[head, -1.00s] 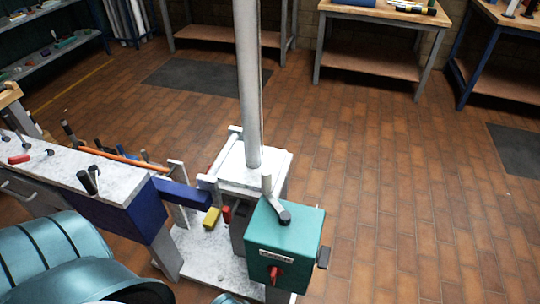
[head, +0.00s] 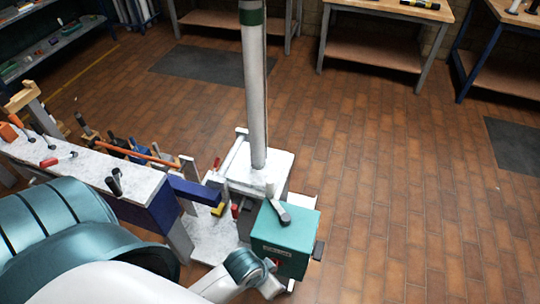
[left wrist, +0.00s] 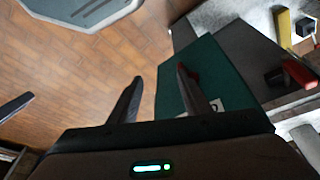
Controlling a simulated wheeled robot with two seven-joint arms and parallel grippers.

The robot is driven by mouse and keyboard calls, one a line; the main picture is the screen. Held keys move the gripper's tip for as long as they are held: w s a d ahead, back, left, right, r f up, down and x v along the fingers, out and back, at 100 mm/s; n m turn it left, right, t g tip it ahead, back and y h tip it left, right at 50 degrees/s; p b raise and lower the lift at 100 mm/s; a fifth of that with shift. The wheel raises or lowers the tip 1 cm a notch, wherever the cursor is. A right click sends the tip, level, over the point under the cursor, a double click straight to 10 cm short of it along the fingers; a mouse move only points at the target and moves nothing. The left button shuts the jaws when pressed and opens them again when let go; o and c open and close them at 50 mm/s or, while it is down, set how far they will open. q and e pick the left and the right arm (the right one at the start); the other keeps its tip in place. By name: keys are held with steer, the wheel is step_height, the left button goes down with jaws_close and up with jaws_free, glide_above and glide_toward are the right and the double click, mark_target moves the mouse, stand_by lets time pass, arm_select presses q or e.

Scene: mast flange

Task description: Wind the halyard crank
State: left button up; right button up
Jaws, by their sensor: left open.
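The teal box (head: 285,240) stands beside the base of the tall grey mast (head: 256,100). A light grey crank-like lever (head: 281,213) with a dark end lies at the box's top rear edge. A red knob on the box's front face is mostly hidden by my left arm in the head view. My left gripper (left wrist: 158,88) is open and appears empty in the left wrist view. Its right finger overlaps the teal box (left wrist: 190,75), with a bit of red beside that finger; contact cannot be told. My right gripper is out of view.
A marble-topped bench (head: 88,168) with hand tools stands at the left. A blue beam (head: 195,191) runs from it towards the mast base. Yellow and red handled items (left wrist: 283,25) lie near the box.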

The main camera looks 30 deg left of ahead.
arm_select(q)
steer(key=w+d+r+m+g+h+p, duration=0.1)
steer(key=w+d+r+m+p, duration=0.15)
steer(key=r+p, duration=0.4)
steer(key=w+d+r+m+p, duration=0.1)
steer(key=w+d+r+p, duration=0.1)
steer(key=w+r+p, duration=0.45)
steer(key=w+d+r+m+g+h+p, duration=0.15)
steer(key=r+p, duration=0.25)
steer(key=r, duration=0.4)
steer(key=w+a+y, duration=0.1)
steer(key=w+a, duration=0.2)
steer(key=a, duration=0.3)
steer(key=w+a+r+n+y+p, duration=0.1)
steer(key=w+a, duration=0.2)
steer(key=a, duration=0.4)
steer(key=w+a+n+g+y+p, duration=0.1)
steer(key=w+a+y, duration=0.1)
steer(key=a, duration=0.5)
steer(key=shift+w+r, duration=0.25)
steer(key=shift+w, duration=0.15)
arm_select(e)
steer(key=s+d+f+g, duration=0.1)
steer(key=s+f, duration=0.4)
steer(key=s, duration=0.5)
steer(key=s+d+f, duration=0.2)
steer(key=s+f, duration=0.2)
steer(key=s, duration=0.6)
steer(key=shift+s+d+f+g, duration=0.35)
steer(key=shift+d+g, duration=0.05)
